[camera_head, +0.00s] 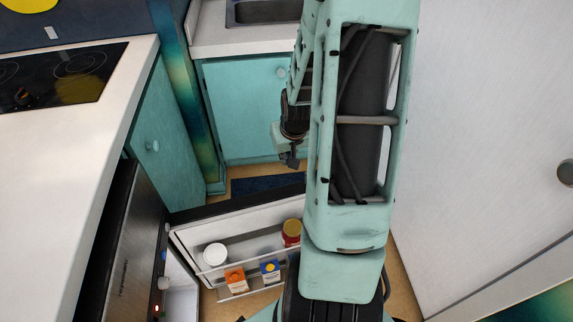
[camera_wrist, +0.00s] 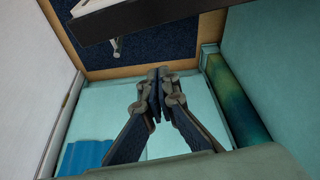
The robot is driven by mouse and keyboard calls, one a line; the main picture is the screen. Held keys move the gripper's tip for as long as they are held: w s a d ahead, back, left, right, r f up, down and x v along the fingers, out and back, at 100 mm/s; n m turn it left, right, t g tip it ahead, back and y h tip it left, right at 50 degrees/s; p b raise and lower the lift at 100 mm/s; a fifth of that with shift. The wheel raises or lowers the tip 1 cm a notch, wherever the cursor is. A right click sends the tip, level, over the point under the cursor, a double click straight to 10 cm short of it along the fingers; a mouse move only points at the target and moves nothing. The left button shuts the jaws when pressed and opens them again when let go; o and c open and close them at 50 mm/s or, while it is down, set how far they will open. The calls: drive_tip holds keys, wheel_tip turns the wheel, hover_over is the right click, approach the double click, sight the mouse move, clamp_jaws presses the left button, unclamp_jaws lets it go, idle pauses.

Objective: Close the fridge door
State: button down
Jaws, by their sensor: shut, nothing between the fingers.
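The fridge door (camera_head: 188,240) stands open in the head view, its white inner side with shelves facing the camera. A white tub, a red jar, an orange carton and a blue carton sit in its shelves. The door's dark edge also shows at the top of the wrist view (camera_wrist: 140,18). My gripper (camera_head: 291,162) is beyond the door in the head view, partly hidden by my arm. In the wrist view my gripper (camera_wrist: 158,76) has its fingers together with nothing between them, apart from the door edge in the picture.
A white counter with a black cooktop (camera_head: 62,72) is at left, above a dark appliance front (camera_head: 125,245). Teal cabinets (camera_head: 245,105) stand behind. A dark blue mat (camera_head: 266,184) lies on the floor by the door. A large pale panel (camera_head: 480,130) bounds the right.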

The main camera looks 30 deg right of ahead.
drive_tip(key=a+b+x, duration=0.1)
drive_tip(key=b+x, duration=0.1)
drive_tip(key=x, duration=0.7)
drive_tip(key=shift+s+a+r, duration=0.1)
drive_tip(key=shift+s+r, duration=0.15)
drive_tip(key=shift+s, duration=0.75)
drive_tip(key=shift+s+r, duration=0.2)
drive_tip(key=shift+s, duration=0.85)
drive_tip(key=shift+s+b, duration=0.2)
drive_tip(key=shift+b, duration=0.1)
